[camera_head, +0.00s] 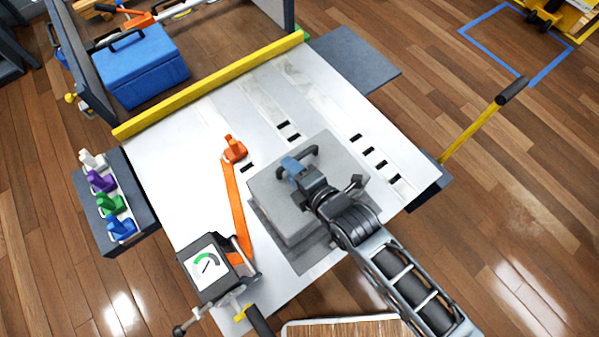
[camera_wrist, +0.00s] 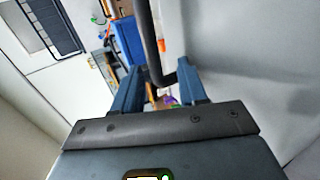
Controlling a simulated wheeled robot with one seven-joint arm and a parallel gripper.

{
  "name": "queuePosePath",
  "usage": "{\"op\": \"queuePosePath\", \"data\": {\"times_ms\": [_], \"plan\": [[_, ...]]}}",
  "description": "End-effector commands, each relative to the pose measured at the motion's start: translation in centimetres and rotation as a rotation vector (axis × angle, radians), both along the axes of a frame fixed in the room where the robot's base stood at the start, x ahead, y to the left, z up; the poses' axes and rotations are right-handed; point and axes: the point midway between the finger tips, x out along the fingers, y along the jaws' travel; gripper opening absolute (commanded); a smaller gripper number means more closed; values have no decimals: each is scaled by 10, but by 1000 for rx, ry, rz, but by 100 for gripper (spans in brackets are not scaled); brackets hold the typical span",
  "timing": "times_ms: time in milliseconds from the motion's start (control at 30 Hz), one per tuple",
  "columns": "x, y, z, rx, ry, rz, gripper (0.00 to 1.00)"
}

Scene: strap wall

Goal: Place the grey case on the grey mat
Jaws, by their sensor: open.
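The grey case (camera_head: 268,192) is over the middle of the white table in the head view, with its dark handle (camera_head: 308,154) on top. The darker grey mat (camera_head: 310,262) shows past the case's near edges; the rest is hidden under the case. I see no clear gap between them, but cannot tell full contact. My gripper (camera_head: 290,168) is at the handle, its blue fingers apart. In the wrist view, my open gripper (camera_wrist: 160,78) has the dark handle (camera_wrist: 153,45) between its fingertips, and the case's pale grey side (camera_wrist: 250,60) fills the right.
A yellow rail (camera_head: 215,82) borders the table's far edge. An orange strap (camera_head: 235,200) runs left of the case to a gauge box (camera_head: 206,267). Coloured knobs (camera_head: 108,204) stand at the left. A blue box (camera_head: 145,65) lies beyond the rail; a yellow lever (camera_head: 470,130) rises at right.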

Motion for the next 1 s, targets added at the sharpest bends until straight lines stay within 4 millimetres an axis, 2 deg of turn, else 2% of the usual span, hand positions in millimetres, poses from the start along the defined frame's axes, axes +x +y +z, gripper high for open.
{"op": "queuePosePath", "data": {"times_ms": [167, 600, 800, 1000], "plan": [[-11, -10, 7, -3, -2, 0, 42], [-72, -49, 44, -1, 0, 0, 42], [-85, -58, 53, 1, -1, 1, 42], [-88, -59, 55, 2, 0, 0, 42]]}}
